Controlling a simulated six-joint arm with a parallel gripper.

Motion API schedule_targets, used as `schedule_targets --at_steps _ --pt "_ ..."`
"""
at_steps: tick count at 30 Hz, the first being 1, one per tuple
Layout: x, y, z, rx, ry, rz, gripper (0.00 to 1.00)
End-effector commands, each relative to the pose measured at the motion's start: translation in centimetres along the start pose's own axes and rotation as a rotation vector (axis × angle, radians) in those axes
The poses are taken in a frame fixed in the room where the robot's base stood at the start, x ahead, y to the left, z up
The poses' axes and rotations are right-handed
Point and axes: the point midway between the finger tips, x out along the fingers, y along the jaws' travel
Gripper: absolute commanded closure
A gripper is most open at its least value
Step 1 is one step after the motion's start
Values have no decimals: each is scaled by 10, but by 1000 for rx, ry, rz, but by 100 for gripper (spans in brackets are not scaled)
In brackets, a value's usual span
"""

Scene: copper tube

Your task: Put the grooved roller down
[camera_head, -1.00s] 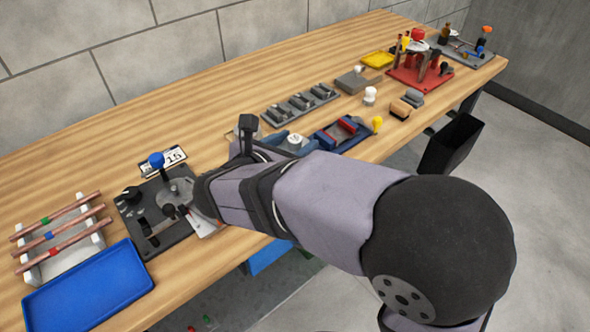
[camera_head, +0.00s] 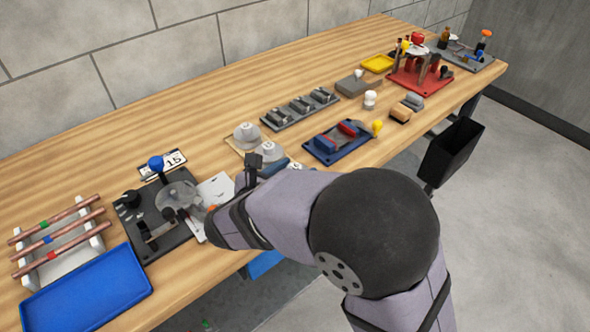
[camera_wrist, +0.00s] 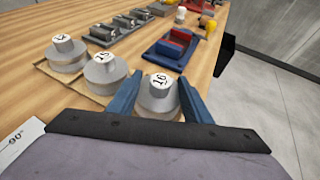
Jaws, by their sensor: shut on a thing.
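The grooved roller (camera_wrist: 158,98) is a grey disc with a raised hub and a white cap marked 16. My gripper (camera_wrist: 160,92) is shut on it, with one blue finger at each side. The wrist view shows it upright, in line with two similar rollers, one marked 15 (camera_wrist: 103,70) and one farther left (camera_wrist: 66,52). Those two stand on a thin wooden board (camera_wrist: 88,88). I cannot tell whether the held roller touches the board.
A blue-red fixture (camera_head: 340,142) stands close to the right of my gripper. A dark bending plate (camera_head: 158,235) with a blue-knobbed lever is to the left, beside a blue tray (camera_head: 88,290) and a rack of copper tubes (camera_head: 62,240). The table's front edge is near.

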Motion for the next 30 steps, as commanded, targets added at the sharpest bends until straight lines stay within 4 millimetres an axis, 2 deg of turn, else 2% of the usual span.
schedule_targets --at_steps 8,9,11,24,30 --pt "1 0 -3 1 -2 0 85" --pt "1 0 -3 0 0 0 50" --pt "1 0 -3 0 0 0 36" --pt "-2 0 2 1 -1 1 36" --pt "-26 1 0 1 -1 5 36"
